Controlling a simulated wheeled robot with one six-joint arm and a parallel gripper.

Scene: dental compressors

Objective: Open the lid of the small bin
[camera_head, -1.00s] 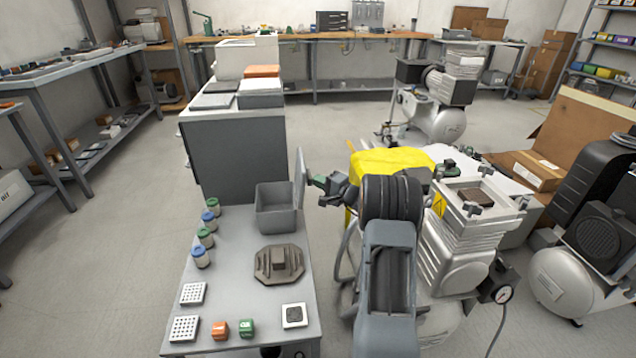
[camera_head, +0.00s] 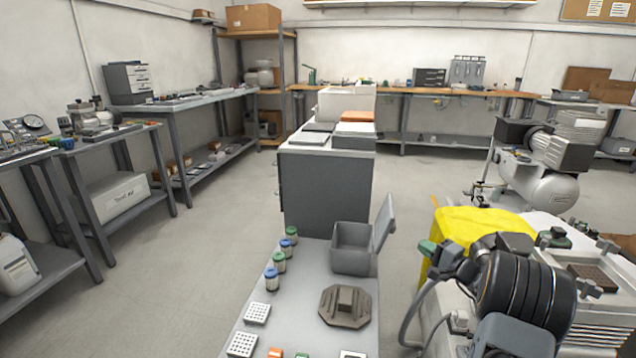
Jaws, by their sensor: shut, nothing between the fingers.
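The small grey bin (camera_head: 351,250) stands at the far end of the narrow table. Its lid (camera_head: 385,224) stands up from the right side, leaning outward to the right, so the bin is open at the top. My gripper (camera_head: 429,248) is to the right of the lid, apart from it in the picture, in front of the yellow cloth. It is shut and empty. My own arm hides part of the compressor behind it.
The table (camera_head: 305,310) also holds several small jars (camera_head: 271,279) along its left edge, a dark octagonal block (camera_head: 344,306) and white perforated blocks (camera_head: 257,313). A grey cabinet (camera_head: 327,190) stands just behind. A yellow cloth (camera_head: 480,227) lies over equipment at right. The floor at left is clear.

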